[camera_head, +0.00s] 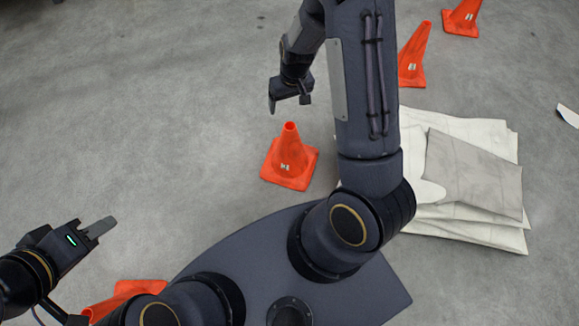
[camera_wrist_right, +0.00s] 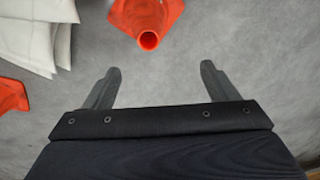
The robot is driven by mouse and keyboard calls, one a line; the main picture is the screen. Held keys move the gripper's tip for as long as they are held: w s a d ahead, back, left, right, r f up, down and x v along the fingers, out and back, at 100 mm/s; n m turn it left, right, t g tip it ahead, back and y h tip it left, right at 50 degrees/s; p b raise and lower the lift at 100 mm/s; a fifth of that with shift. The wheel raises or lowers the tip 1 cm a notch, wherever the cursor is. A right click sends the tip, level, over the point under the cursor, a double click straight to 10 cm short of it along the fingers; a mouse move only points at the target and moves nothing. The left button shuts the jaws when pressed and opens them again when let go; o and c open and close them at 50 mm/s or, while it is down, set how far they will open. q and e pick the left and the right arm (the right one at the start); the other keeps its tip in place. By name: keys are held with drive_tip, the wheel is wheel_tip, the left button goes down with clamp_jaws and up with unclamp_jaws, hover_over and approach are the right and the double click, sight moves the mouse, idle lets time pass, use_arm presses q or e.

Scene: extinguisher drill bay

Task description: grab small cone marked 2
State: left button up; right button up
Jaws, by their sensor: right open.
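A small orange cone (camera_head: 291,155) stands upright on the floor near the middle of the head view. It has a pale label, too small to read for certain. My right gripper (camera_head: 289,104) is open and empty beyond this cone, apart from it. In the right wrist view a cone (camera_wrist_right: 148,14) shows its open tip ahead of the spread fingers (camera_wrist_right: 160,72), with nothing between them. My left gripper (camera_head: 106,227) is at the lower left, away from the cones. Its fingers overlap in view, so its opening is unclear.
Two more labelled cones (camera_head: 413,60) (camera_head: 462,18) stand at the upper right. Another cone (camera_head: 135,287) at the bottom left is partly hidden by my arm. Folded white sheets (camera_head: 475,175) lie stacked right of my right arm. The floor at left is clear.

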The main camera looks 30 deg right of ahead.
sight(291, 122)
drive_tip(key=shift+n+g+h, duration=0.3)
drive_tip(key=shift+n+h, duration=0.1)
drive_tip(key=shift+h, duration=0.1)
drive_tip(key=f+b, duration=0.1)
drive_tip(key=f, duration=0.3)
drive_tip(key=f+b, duration=0.1)
drive_tip(key=f, duration=0.2)
drive_tip(key=d+f+b, duration=0.1)
drive_tip(key=f, duration=0.3)
drive_tip(key=shift+w+f, duration=0.25)
drive_tip(key=shift+f, duration=0.05)
use_arm(q)
wheel_tip(291, 122, down, 8)
drive_tip(key=b, duration=0.3)
use_arm(e)
wheel_tip(291, 122, down, 6)
drive_tip(key=shift+w+a+r, duration=0.1)
drive_tip(key=shift+w+r, duration=0.05)
drive_tip(key=shift+r, duration=0.1)
drive_tip(key=c, duration=1.5)
